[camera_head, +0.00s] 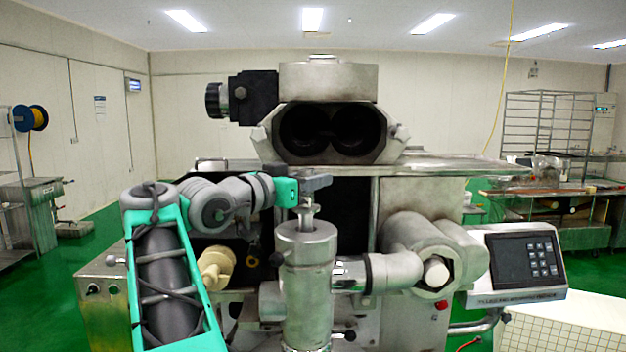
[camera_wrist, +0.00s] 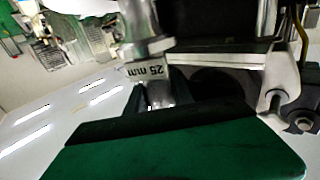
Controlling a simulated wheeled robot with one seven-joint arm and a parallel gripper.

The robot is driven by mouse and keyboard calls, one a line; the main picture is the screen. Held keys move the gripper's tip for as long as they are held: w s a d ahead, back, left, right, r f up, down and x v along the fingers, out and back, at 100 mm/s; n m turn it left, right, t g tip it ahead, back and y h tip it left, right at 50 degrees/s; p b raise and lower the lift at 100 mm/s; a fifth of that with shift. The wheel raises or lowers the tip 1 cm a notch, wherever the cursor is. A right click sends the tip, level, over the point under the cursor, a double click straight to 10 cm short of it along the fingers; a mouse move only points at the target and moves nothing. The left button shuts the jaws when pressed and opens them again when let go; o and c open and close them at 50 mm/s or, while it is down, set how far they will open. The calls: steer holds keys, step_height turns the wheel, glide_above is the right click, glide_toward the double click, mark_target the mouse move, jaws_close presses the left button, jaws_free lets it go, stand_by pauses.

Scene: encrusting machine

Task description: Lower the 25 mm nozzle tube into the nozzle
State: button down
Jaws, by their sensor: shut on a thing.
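The nozzle (camera_head: 306,245) is an upright metal cylinder with a wider collar at the front of the machine. The 25 mm nozzle tube (camera_head: 307,213) stands upright over the nozzle's top opening; its lower part is hidden by the collar. My gripper (camera_head: 305,184) is shut on the tube's upper end, just above the nozzle. How deep the tube sits in the nozzle cannot be told.
A metal pipe (camera_head: 395,270) joins the nozzle on the right. The machine's twin-bore head (camera_head: 325,132) and a flat metal shelf (camera_head: 450,167) stand behind and above. A control panel (camera_head: 522,262) is at the right. A cream-coloured part (camera_head: 216,268) sits left of the nozzle.

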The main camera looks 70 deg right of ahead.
mark_target(313, 197)
steer(key=shift+f+b, duration=1.55)
steer(key=shift+f, duration=0.4)
steer(key=shift+r, duration=0.1)
steer(key=c, duration=1)
jaws_free()
steer(key=shift+o, duration=0.4)
steer(key=shift+o, duration=0.5)
